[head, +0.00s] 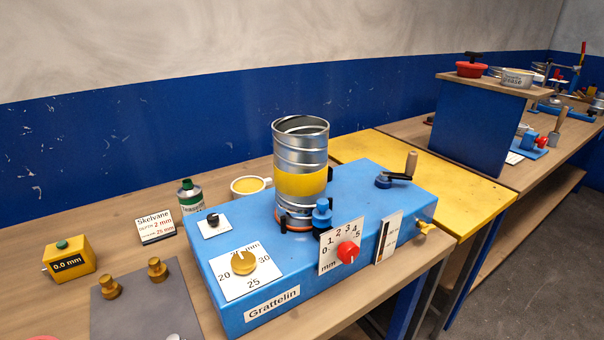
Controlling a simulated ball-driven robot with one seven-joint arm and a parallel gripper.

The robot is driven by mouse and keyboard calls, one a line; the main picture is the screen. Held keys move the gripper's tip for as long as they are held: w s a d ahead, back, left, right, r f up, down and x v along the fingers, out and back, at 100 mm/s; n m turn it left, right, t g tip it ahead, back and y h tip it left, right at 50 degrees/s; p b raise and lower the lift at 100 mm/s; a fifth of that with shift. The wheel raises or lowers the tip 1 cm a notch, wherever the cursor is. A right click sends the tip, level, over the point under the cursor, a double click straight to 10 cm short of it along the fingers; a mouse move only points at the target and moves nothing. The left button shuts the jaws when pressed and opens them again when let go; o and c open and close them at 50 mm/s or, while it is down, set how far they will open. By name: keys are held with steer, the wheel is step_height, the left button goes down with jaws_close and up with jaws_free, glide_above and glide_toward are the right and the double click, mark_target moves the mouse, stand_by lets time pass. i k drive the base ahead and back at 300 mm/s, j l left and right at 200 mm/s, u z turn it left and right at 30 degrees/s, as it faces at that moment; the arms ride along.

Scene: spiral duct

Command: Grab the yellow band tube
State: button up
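The yellow band tube (301,183) is a ribbed grey metal duct with a yellow band round its lower middle. It stands upright, open end up, on top of the blue Grattelin machine (283,306) in the head view. An orange ring shows at its foot, and small black and blue fittings sit close around its base, hiding part of it. My gripper is not in view.
The machine carries a blue knob (322,213), a red dial (348,252), a brass dial (243,263) and a crank handle (411,163). Behind it stand a green-topped can (189,196) and a cup (249,187). A yellow table section (455,205) at right is clear.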

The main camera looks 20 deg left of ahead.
mark_target(301, 142)
steer(key=i+l, duration=0.4)
steer(key=i+l+u, duration=0.1)
steer(key=i+l, duration=0.3)
steer(key=l, duration=0.2)
